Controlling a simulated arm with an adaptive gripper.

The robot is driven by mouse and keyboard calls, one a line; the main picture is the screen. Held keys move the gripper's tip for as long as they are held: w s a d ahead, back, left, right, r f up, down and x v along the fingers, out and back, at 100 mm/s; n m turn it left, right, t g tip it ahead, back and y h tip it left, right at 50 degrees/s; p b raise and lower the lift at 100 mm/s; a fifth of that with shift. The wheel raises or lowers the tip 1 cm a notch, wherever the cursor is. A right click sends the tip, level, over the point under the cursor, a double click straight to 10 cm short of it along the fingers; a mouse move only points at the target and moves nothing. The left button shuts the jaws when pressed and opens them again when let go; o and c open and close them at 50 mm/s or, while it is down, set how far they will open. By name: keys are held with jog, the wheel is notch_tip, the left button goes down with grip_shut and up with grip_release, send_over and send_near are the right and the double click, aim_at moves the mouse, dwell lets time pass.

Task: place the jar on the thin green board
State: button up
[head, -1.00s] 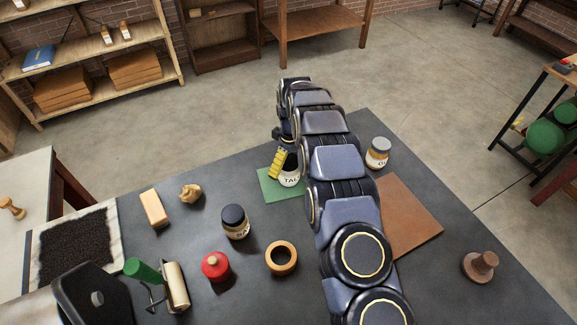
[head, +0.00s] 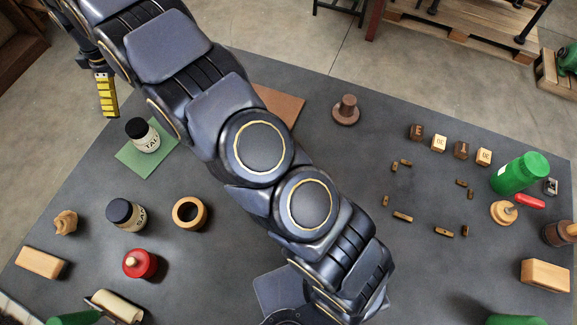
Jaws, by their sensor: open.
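The thin green board (head: 132,163) lies flat on the dark table at the left. A jar (head: 142,135) with a black lid and a white label reading "TAL" stands on it, apart from the gripper. Another dark-lidded jar (head: 125,213) with a pale label stands on the table in front of the board. My gripper (head: 107,112) is at the upper left, behind and left of the board. It is open, with one yellow-marked finger showing; most of it is out of frame or hidden by my arm.
A brown board (head: 280,104) is partly behind my arm. A wooden ring (head: 190,212), red-lidded pot (head: 139,263) and wood block (head: 41,262) sit near the jars. Stamps, small type pieces and a green bottle (head: 519,174) occupy the right. My arm crosses the middle.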

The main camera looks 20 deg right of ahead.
jog(key=s+d+r+m, duration=0.4)
jog(key=s+d+r, duration=0.3)
jog(key=d+r, duration=0.15)
jog(key=s+d+r+m, duration=0.1)
jog(key=s+d+m, duration=0.3)
jog(key=s, duration=1)
jog(key=s+d+r+m+g, duration=0.1)
jog(key=s+d+m, duration=0.4)
jog(key=s+d, duration=0.6)
jog(key=s, duration=0.3)
jog(key=shift+s+r, duration=0.15)
